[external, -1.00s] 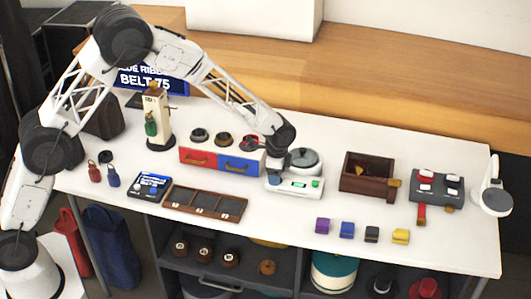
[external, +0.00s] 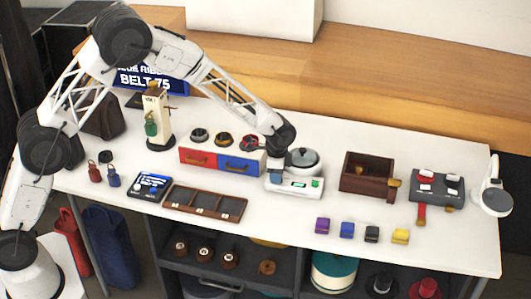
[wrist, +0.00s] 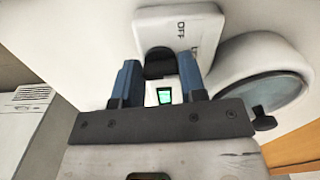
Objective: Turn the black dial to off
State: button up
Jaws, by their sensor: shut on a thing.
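The black dial (wrist: 160,66) shows in the wrist view on a white device (wrist: 179,24). Behind the dial, toward my palm, a small green display (wrist: 165,96) shows between the fingers. In the external view the white device (external: 296,185) lies on the table under my gripper (external: 277,168); the dial is hidden there by my arm.
A round silver-lidded pot (external: 303,159) stands close behind the device. Red and blue drawers (external: 240,165) are at its left, a wooden compartment tray (external: 205,203) at front left, and an open brown box (external: 367,178) at right. Several small coloured blocks (external: 347,230) line the front edge.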

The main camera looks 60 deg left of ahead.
jog(key=n, duration=0.5)
jog(key=shift+n, duration=0.3)
jog(key=n, duration=0.5)
jog(key=shift+d, duration=0.1)
jog(key=shift+n, duration=0.3)
jog(key=o, duration=0.9)
jog(key=shift+r, duration=0.2)
jog(key=shift+r, duration=3.75)
